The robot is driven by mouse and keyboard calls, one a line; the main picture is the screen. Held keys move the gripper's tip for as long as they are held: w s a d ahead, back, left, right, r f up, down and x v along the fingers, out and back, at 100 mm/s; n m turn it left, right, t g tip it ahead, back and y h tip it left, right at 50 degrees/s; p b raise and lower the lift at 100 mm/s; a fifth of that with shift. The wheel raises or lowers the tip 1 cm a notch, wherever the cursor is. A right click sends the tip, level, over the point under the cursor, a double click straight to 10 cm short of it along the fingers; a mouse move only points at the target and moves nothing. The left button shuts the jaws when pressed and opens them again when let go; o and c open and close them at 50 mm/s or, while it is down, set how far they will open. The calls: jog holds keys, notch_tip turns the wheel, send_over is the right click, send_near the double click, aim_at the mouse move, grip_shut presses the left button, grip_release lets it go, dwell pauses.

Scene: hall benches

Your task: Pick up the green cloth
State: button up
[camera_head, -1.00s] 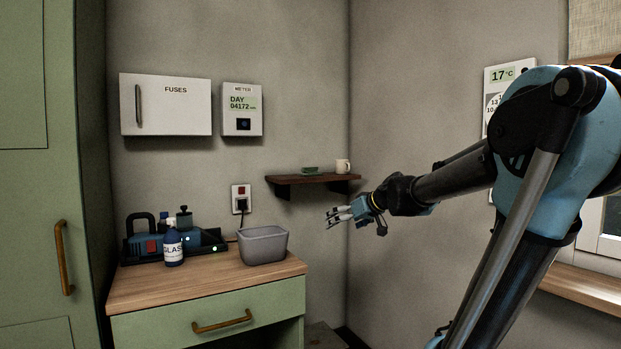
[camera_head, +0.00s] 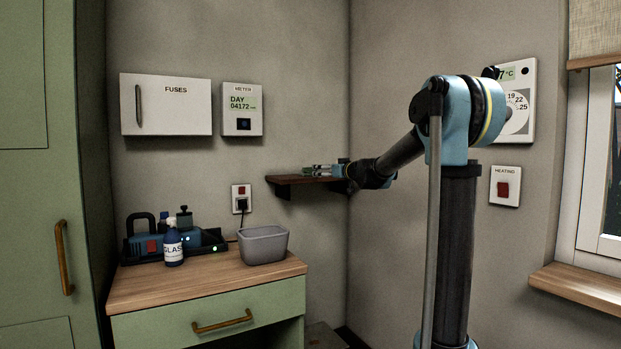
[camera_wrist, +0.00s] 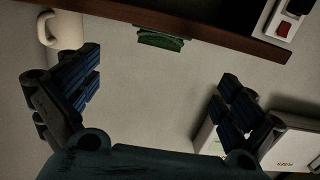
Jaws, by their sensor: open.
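The green cloth (camera_wrist: 160,38) is a small folded piece on the dark wall shelf (camera_head: 290,181), seen at the shelf's edge in the wrist view. My gripper (camera_wrist: 158,78) is open and empty, its two dark blue fingers spread wide. The cloth shows ahead of the gap between them, apart from the fingers. In the head view my gripper (camera_head: 318,168) is level with the shelf top and overlaps the cloth, so their exact spacing is hard to tell there.
A white mug (camera_wrist: 64,32) stands on the shelf beside the cloth, near one finger; my arm hides it in the head view. Wall boxes (camera_head: 165,104) hang left of the shelf. A grey bin (camera_head: 263,246) and a spray bottle (camera_head: 173,246) stand on the cabinet below.

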aim_at(311, 170)
jog(key=x, duration=1.5)
jog(key=shift+w+f, duration=0.1)
jog(key=c, duration=0.8)
